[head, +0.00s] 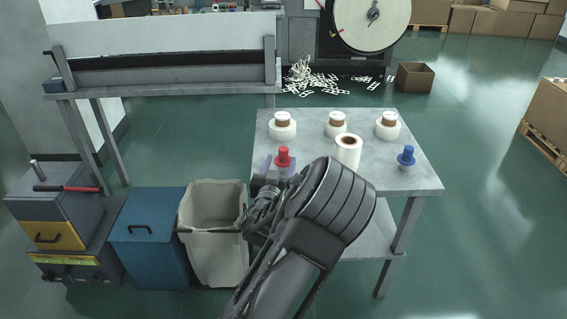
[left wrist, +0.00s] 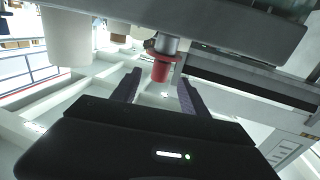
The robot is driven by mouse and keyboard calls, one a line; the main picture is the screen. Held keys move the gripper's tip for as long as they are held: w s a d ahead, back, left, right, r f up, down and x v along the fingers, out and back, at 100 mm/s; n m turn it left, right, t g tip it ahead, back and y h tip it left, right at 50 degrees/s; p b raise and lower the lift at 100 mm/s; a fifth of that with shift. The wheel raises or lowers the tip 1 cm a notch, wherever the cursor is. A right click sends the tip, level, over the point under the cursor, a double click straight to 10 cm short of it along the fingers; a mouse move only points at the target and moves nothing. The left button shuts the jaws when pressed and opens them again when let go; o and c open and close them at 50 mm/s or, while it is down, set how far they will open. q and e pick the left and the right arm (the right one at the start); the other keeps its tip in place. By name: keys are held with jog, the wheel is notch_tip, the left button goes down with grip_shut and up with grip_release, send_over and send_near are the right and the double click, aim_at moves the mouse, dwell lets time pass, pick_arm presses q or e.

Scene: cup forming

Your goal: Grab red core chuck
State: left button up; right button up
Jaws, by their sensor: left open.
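The red core chuck (head: 283,158) stands upright at the left front edge of the grey table (head: 300,120). My left gripper (head: 272,168) is open at that edge, its fingers just in front of the chuck. In the left wrist view, the red chuck (left wrist: 160,71) with its grey metal part appears upside down between the two fingers of my left gripper (left wrist: 160,88), near the tips. No finger is seen touching it. The chuck's lower part is hidden in the head view. My right gripper is not in view.
A blue chuck (head: 406,156) stands on the table's right side. Several white film rolls (head: 348,151) stand behind and right of the red chuck. A beige bin (head: 215,210) and blue box (head: 150,235) stand left of my arm. A grey bench (head: 170,80) is at back left.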

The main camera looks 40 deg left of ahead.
aim_at(283, 155)
pick_arm(q)
jog(key=shift+x, duration=2.6)
grip_shut()
jog(key=shift+r, duration=0.1)
